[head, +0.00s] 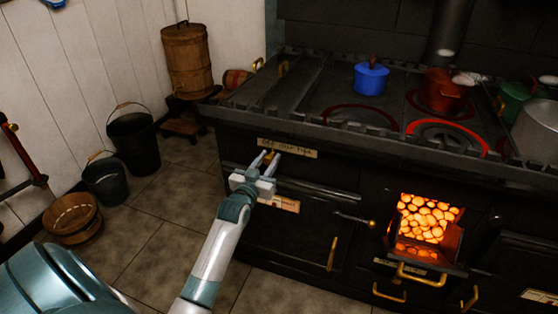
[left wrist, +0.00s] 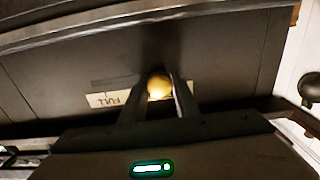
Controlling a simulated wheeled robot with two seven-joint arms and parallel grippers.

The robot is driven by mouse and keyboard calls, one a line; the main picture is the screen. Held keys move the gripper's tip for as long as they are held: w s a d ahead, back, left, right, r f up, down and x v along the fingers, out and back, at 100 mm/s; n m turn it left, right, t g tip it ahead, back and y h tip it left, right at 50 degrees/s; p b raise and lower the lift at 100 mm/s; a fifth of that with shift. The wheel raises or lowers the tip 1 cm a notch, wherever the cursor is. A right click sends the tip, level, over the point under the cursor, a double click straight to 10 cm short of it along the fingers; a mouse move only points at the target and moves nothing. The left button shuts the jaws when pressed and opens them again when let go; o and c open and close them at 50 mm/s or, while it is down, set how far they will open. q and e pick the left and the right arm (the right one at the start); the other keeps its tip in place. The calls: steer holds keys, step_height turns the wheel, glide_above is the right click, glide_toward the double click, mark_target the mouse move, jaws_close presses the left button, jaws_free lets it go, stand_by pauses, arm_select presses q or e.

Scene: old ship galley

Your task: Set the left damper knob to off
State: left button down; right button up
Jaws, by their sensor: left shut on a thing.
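The left damper knob (left wrist: 159,86) is a small brass knob on the black stove front. In the left wrist view it sits between the two fingers of my left gripper (left wrist: 158,95), which is shut on it. A pale label plate (left wrist: 108,99) behind it shows the word FULL, upside down in that view. In the head view my left gripper (head: 268,164) reaches the stove front, just below the label plate (head: 287,148). The knob is mostly hidden by the fingers there, and its exact setting is hard to read. My right gripper is not in view.
The black stove (head: 300,225) has an open firebox with glowing coals (head: 427,217). A blue pot (head: 370,77) and a red pot (head: 443,90) stand on top. Buckets (head: 134,140) and a wooden tub (head: 72,218) stand on the tiled floor at the left.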

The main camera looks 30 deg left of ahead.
arm_select(q)
steer(key=shift+s+a+r, duration=0.1)
steer(key=shift+s+a, duration=0.1)
steer(key=shift+a, duration=0.7)
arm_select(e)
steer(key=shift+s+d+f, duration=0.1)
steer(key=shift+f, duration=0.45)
arm_select(q)
steer(key=c, duration=1.6)
jaws_free()
steer(key=shift+o, duration=1)
steer(key=shift+s+a, duration=0.1)
steer(key=shift+a, duration=0.1)
steer(key=shift+d, duration=0.15)
steer(key=v, duration=1.7)
steer(key=shift+s, duration=0.15)
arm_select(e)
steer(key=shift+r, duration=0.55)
